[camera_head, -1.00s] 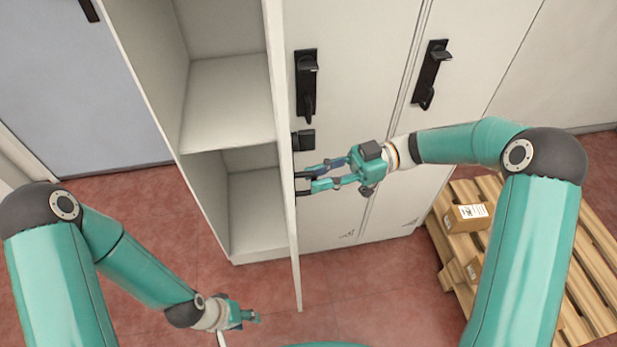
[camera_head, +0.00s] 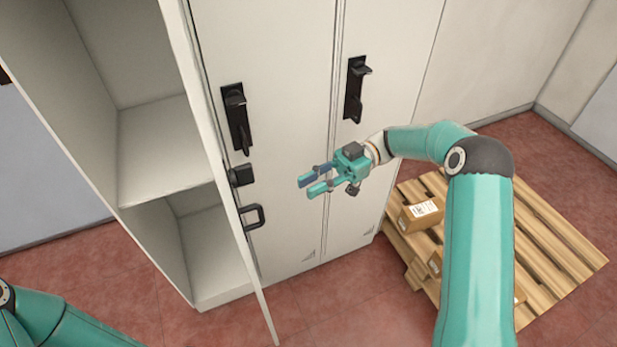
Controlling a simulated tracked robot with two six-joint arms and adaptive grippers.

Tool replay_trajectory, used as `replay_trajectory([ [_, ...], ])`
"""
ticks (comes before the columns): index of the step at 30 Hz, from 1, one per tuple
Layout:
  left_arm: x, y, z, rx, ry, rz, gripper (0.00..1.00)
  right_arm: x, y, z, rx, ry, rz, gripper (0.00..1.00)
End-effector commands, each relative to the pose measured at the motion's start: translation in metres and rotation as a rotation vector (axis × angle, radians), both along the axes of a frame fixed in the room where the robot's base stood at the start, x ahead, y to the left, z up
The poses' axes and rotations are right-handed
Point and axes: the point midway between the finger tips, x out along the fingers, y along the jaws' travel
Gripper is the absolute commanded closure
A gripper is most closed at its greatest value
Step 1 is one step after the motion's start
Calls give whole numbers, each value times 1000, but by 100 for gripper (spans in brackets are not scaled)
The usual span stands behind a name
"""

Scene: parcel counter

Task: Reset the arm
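My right gripper (camera_head: 309,186) is open and empty in front of the closed locker doors. It is to the right of the black handle (camera_head: 253,216) on the open locker door (camera_head: 208,125), with a clear gap between them. My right arm (camera_head: 478,240) reaches in from the lower right with its elbow bent. Only part of my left arm (camera_head: 60,320) shows at the bottom left corner. My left gripper is outside the picture.
The open locker (camera_head: 155,150) with empty shelves stands at left. Two closed doors carry black latches (camera_head: 237,118) and (camera_head: 354,90). A wooden pallet (camera_head: 540,235) with cardboard boxes (camera_head: 420,214) lies on the red floor at right. Some floor in front is clear.

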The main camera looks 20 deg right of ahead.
Motion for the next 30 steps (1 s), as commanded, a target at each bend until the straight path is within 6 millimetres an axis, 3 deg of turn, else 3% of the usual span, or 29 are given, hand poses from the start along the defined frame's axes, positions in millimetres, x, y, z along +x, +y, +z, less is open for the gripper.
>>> replay_trajectory([
  [7,0,0,0,0,0,0,60,1,2,0,6,0,-8,77],
  [11,0,0,2,0,0,0,60,12,15,1,53,-1,-78,77],
  [16,0,0,6,0,0,0,60,53,47,-2,164,37,-349,77],
  [19,0,0,9,0,0,0,60,84,62,-20,186,118,-586,77],
  [22,0,0,13,0,0,0,60,106,67,-58,135,247,-826,77],
  [25,0,0,16,0,0,0,60,107,66,-111,10,414,-1033,77],
  [28,0,0,19,0,0,0,60,79,63,-174,-181,611,-1188,77],
  [30,0,0,21,0,0,0,60,44,61,-215,-338,756,-1257,77],
])
